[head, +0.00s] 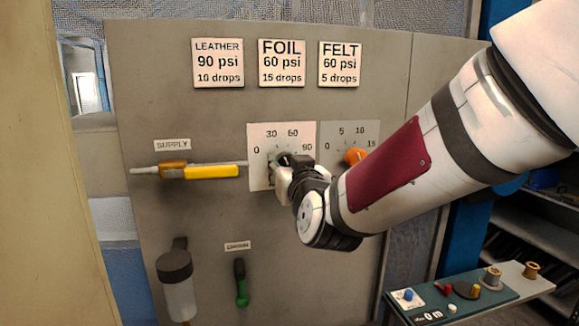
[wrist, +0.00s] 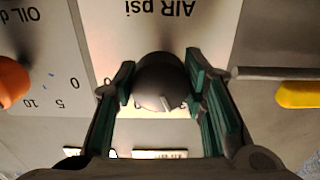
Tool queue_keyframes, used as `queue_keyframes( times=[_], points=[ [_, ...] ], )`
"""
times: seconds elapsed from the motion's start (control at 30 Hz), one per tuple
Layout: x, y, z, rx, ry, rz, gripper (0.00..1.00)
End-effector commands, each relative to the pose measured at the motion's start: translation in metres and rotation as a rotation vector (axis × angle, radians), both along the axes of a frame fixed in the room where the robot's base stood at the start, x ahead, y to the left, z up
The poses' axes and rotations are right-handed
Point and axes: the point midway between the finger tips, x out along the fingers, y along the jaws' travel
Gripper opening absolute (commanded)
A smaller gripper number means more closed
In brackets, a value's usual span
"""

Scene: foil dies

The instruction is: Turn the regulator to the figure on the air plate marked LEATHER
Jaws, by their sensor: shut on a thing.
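The LEATHER plate (head: 218,63) at the top of the panel reads 90 psi, 10 drops. The regulator dial (head: 262,140) is a white plate marked 0, 30, 60 and 90; its AIR psi lettering shows upside down in the wrist view (wrist: 205,25). The regulator knob (wrist: 158,78) is grey and round with a pale pointer mark. In the wrist view the mark points down and slightly right, toward the figures' side; its exact reading cannot be told. My gripper (head: 288,172) is shut on the knob, one green-padded finger on each side. In the head view it hides most of the knob.
The orange oil knob (head: 355,156) on its 0 to 15 dial sits close right of my gripper. A yellow-handled supply valve (head: 210,171) is at left. A side bench (head: 525,284) holds small parts.

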Motion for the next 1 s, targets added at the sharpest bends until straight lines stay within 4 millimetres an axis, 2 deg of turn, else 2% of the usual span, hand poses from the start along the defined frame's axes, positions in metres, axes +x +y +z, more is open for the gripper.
queue_keyframes(
  times=[0.37, 1.0],
  points=[
    [-0.0002, 0.0009, -0.0003, 0.137, 0.040, 0.001, 0.11],
    [-0.0002, 0.0022, -0.0006, 0.702, 0.203, 0.002, 0.11]
  ],
)
